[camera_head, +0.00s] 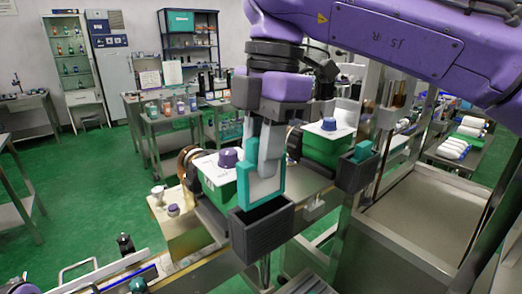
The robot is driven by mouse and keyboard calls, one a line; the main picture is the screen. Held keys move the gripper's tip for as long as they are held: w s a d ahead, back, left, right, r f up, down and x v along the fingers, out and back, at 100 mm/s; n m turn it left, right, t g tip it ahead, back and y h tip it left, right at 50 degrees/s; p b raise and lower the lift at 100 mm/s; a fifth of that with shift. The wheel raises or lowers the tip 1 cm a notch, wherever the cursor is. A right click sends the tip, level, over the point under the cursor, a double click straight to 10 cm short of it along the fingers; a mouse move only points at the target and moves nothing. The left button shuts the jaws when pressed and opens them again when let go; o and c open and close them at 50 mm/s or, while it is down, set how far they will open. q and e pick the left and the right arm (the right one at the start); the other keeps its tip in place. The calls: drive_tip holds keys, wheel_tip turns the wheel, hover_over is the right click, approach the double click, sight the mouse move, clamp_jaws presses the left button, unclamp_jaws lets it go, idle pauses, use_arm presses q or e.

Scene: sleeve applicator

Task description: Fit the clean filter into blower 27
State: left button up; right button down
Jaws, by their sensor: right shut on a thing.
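My right gripper (268,150) comes down from the upper right, pointing down, and is shut on a teal-framed filter with a pale face (262,186). The filter is upright, its lower edge at the open top of a dark grey box (264,237); whether it is inside the box I cannot tell. Behind is a green unit with a white top and purple knob (212,174), partly hidden by the gripper. A similar green unit (326,142) stands to the right, beside another dark grey box (356,174) holding a teal piece (362,152). Blower numbers are not readable. My left gripper is out of view.
A tan block with small white and purple fittings (178,222) is left of the nearer green unit. A metal-framed cabinet with a flat top (425,215) stands at the right. A small black bottle-like item (125,245) is at lower left. Green floor is open at left.

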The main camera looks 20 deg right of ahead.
sight(263, 201)
wheel_tip(263, 201, down, 3)
drive_tip(key=shift+s+r+b, duration=0.1)
drive_tip(key=shift+s+b, duration=0.05)
drive_tip(key=shift+b, duration=0.5)
drive_tip(key=shift+f+b, duration=1.05)
drive_tip(key=shift+f, duration=0.9)
drive_tip(key=shift+s+f+b, duration=0.1)
drive_tip(key=shift+f+b, duration=0.35)
drive_tip(key=shift+f, duration=0.6)
drive_tip(key=c, duration=1)
unclamp_jaws()
drive_tip(key=shift+f, duration=0.1)
drive_tip(key=shift+o, duration=0.6)
drive_tip(key=r, duration=0.2)
drive_tip(key=r+p, duration=0.1)
drive_tip(key=r, duration=0.1)
drive_tip(key=w+r+p, duration=0.1)
drive_tip(key=r, duration=0.1)
drive_tip(key=shift+d+r, duration=0.1)
drive_tip(key=shift+d, duration=0.2)
drive_tip(key=r+p, duration=0.1)
drive_tip(key=r, duration=0.1)
drive_tip(key=r+p, duration=0.1)
drive_tip(key=r, duration=0.1)
drive_tip(key=d+r+p, duration=0.1)
drive_tip(key=r, duration=0.1)
drive_tip(key=shift+s+d+r, duration=0.1)
drive_tip(key=shift+s+r, duration=0.15)
drive_tip(key=shift+r, duration=0.15)
